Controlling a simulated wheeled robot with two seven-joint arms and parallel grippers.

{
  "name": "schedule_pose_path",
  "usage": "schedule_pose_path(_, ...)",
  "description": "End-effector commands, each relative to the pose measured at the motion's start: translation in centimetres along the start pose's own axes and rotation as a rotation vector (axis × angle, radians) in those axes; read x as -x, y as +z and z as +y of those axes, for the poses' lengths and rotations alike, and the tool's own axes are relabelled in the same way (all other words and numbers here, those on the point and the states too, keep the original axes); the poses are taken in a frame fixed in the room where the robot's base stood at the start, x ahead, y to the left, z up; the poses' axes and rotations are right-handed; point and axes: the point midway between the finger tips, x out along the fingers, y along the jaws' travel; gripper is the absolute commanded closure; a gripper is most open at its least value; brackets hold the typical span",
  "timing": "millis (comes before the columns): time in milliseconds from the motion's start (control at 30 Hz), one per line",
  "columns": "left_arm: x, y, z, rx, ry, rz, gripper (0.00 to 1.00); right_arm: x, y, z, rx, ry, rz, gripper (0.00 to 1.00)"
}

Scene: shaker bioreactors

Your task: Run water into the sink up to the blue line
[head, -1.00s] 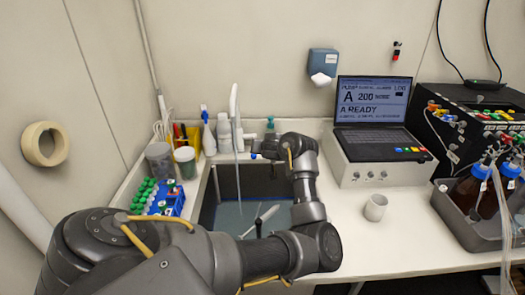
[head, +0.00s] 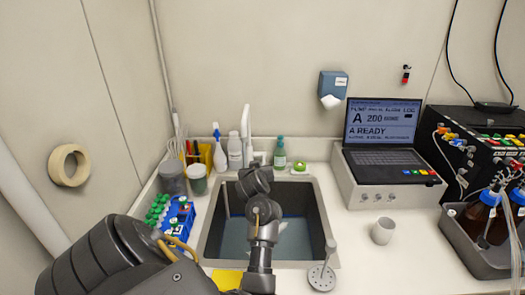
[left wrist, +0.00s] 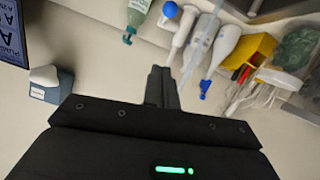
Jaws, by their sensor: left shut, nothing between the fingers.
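The sink (head: 330,218) is set in the counter in the head view, with a pale blue-grey surface low inside. The white tap (head: 246,132) stands behind the sink. In the left wrist view the tap (left wrist: 184,35) has a blue knob and is beyond the fingers. My left gripper (left wrist: 160,73) is shut and empty, apart from the tap. In the head view my left arm hangs over the sink and hides its middle and my fingertips. My right gripper is not in view.
A perforated disc with a stem (head: 322,277) lies at the sink's front right. A green bottle (head: 280,153), white bottle (head: 235,150) and yellow holder (head: 205,154) stand behind. A blue rack (head: 178,217) is left. A laptop (head: 383,140) and cup (head: 382,231) are right.

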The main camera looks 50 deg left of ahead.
Motion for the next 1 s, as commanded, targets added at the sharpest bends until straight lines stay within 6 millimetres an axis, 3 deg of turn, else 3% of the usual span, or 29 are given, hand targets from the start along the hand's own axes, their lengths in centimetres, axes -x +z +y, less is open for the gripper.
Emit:
schedule_pose_path(267,-1.0,-0.1,-0.1,0.014,-0.004,0.000,1.00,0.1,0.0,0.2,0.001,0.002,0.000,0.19)
schedule_pose_path(767,-10.2,-0.2,-0.1,0.015,-0.003,-0.002,1.00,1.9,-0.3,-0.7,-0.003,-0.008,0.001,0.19)
schedule_pose_path(1000,-10.8,3.0,0.0,0.015,-0.003,-0.002,1.00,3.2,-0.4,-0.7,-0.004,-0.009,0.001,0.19)
